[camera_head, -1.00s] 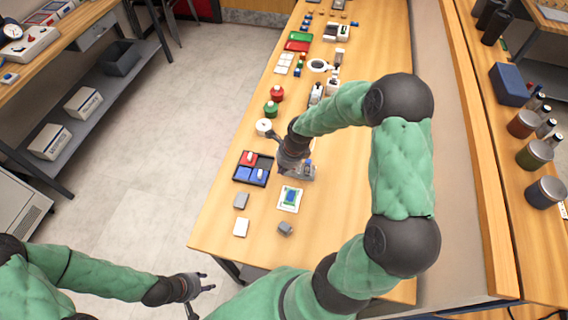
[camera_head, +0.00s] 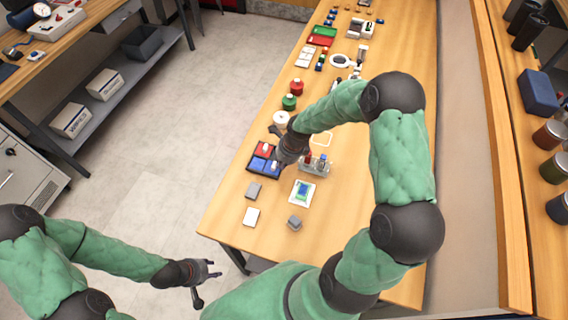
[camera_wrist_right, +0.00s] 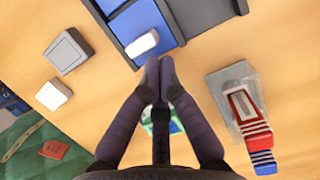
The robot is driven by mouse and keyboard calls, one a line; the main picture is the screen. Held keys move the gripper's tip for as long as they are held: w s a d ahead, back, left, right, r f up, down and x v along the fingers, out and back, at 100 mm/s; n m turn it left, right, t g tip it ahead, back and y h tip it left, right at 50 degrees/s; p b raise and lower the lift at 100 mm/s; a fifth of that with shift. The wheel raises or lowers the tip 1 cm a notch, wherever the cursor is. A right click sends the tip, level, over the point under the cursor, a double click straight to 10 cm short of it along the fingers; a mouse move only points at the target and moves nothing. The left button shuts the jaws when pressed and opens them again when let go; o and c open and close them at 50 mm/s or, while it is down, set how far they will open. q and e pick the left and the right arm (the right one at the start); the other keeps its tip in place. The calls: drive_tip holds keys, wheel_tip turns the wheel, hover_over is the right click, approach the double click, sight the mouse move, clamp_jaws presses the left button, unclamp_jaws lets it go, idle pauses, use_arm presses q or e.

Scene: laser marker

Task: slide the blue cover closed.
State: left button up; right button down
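A dark tray (camera_head: 251,153) with red and blue parts sits on the table, partly hidden by my right gripper. The blue cover (camera_wrist_right: 146,23) has a white handle (camera_wrist_right: 142,43) near its edge; dark tray walls border it in the right wrist view. A second blue patch lies beside it at the top left. My right gripper (camera_wrist_right: 159,64) has its fingers together, with the tips just beside the white handle; I cannot tell whether they touch it. My left gripper (camera_head: 209,279) hangs open and empty off the table at lower left.
A clear stand (camera_head: 314,168) with red and blue items is right of the tray. A grey block (camera_head: 253,190), a white block (camera_head: 251,216) and a card (camera_head: 302,192) lie nearer. A white round jar (camera_head: 281,119) stands behind the tray.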

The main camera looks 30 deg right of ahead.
sight(268, 165)
drive_tip(key=w+a+b, duration=0.1)
drive_tip(key=w+a, duration=0.1)
drive_tip(key=w+a+b, duration=0.1)
drive_tip(key=w, duration=0.1)
drive_tip(key=shift+w+a+f, duration=0.15)
drive_tip(key=shift+w+a, duration=0.1)
drive_tip(key=shift+a, duration=0.15)
drive_tip(key=shift+w+a, duration=0.2)
drive_tip(key=shift+w, duration=0.05)
use_arm(q)
wheel_tip(268, 165, down, 3)
drive_tip(key=shift+r, duration=0.15)
use_arm(e)
drive_tip(key=shift+d, duration=0.1)
